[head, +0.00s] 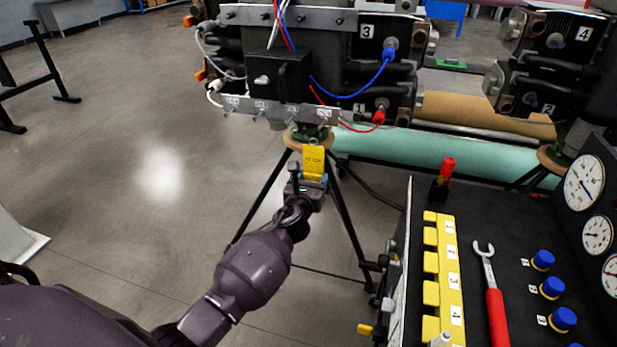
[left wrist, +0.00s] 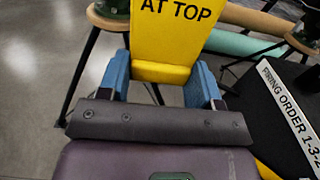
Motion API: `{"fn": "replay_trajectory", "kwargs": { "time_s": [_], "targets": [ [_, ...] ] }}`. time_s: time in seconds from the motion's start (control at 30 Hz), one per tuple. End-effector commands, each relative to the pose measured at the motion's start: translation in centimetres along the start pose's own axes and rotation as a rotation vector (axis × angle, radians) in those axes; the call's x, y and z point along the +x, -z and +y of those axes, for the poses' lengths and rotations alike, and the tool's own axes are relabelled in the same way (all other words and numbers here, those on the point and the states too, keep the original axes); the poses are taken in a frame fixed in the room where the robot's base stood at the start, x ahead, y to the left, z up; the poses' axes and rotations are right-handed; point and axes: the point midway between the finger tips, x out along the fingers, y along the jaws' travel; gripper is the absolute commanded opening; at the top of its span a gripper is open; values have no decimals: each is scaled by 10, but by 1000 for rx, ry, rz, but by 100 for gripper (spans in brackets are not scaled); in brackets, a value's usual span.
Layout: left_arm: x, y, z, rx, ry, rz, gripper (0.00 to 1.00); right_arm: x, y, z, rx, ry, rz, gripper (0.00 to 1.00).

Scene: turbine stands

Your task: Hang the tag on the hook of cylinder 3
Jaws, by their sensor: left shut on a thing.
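My left gripper (head: 308,182) is shut on the yellow tag (head: 314,160) and holds it upright. In the left wrist view the tag (left wrist: 163,40) stands between the blue fingertips (left wrist: 160,85), with "AT TOP" readable on it. A metal strip (head: 278,109) with several small hooks and labels runs along the bottom of the engine. The labels are too small to read for sure. In the head view the tag appears just below the right end of this strip, apart from the hooks. A cylinder plate with "3" (head: 367,31) is at the engine's upper right. My right gripper is not in view.
Blue and red cables (head: 350,92) loop over the engine's right side. Tripod legs (head: 345,205) stand behind my left arm. A black cart top (head: 470,225) at right holds numbered yellow blocks (head: 431,262), a red-handled wrench (head: 496,305), blue knobs and gauges. Open floor lies at left.

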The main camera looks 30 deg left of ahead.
Motion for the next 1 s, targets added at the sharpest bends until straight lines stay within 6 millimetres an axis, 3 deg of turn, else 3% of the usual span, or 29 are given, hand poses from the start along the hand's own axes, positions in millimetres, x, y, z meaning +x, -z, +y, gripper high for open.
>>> {"fn": "replay_trajectory", "kwargs": {
  "time_s": [0.23,0.6,1.0],
  "targets": [
    [16,4,0,1,0,3,16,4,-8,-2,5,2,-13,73],
    [43,2,0,2,0,2,16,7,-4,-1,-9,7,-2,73],
    [47,1,0,1,0,0,16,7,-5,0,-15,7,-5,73]
  ]
}}
